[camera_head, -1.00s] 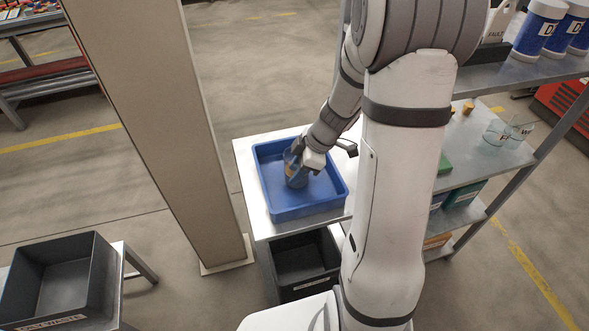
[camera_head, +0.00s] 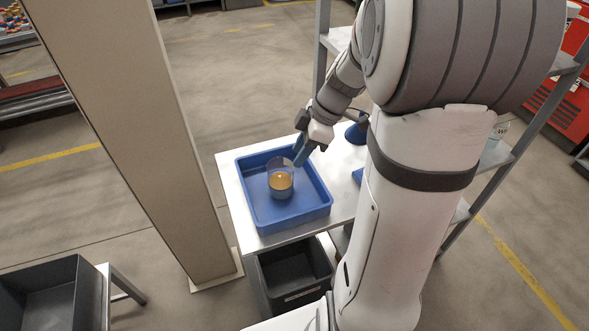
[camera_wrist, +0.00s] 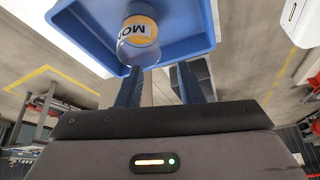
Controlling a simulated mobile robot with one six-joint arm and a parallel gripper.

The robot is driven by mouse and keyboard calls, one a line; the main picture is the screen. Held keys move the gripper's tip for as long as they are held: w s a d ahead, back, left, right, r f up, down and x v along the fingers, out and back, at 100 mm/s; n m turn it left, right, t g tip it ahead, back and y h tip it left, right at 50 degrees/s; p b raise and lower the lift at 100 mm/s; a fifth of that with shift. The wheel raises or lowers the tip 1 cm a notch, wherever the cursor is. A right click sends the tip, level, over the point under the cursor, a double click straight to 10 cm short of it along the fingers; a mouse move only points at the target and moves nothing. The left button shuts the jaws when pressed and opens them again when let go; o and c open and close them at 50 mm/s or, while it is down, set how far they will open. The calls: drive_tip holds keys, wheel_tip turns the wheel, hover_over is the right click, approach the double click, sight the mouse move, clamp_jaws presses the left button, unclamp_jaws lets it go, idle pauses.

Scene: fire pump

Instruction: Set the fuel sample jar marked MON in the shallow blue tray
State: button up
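The fuel sample jar (camera_head: 281,182) is a clear glass jar with an amber band. It stands inside the shallow blue tray (camera_head: 290,218), apparently upright on its floor. My gripper (camera_head: 301,156) is just above and to the right of the jar, by the tray's far right side. In the wrist view the gripper's fingers (camera_wrist: 159,70) are apart with nothing between them; the jar is beyond the left fingertip.
The tray sits on a pale metal table (camera_head: 229,180). A blue conical object (camera_head: 355,133) stands right of my gripper. A black bin (camera_head: 293,275) is below the table and another dark bin (camera_head: 50,290) is at lower left. A tall beige pillar (camera_head: 130,130) stands left.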

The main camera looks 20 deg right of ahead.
drive_tip(key=s+a+r+m+h, duration=0.2)
drive_tip(key=s+a+m, duration=0.1)
drive_tip(key=s+m, duration=0.4)
drive_tip(key=s+a+r+m+t+h, duration=0.1)
drive_tip(key=s+a+r+m+h, duration=0.1)
drive_tip(key=s+m, duration=0.5)
drive_tip(key=shift+a+h, duration=0.4)
drive_tip(key=shift+a, duration=0.3)
drive_tip(key=shift+r, duration=0.1)
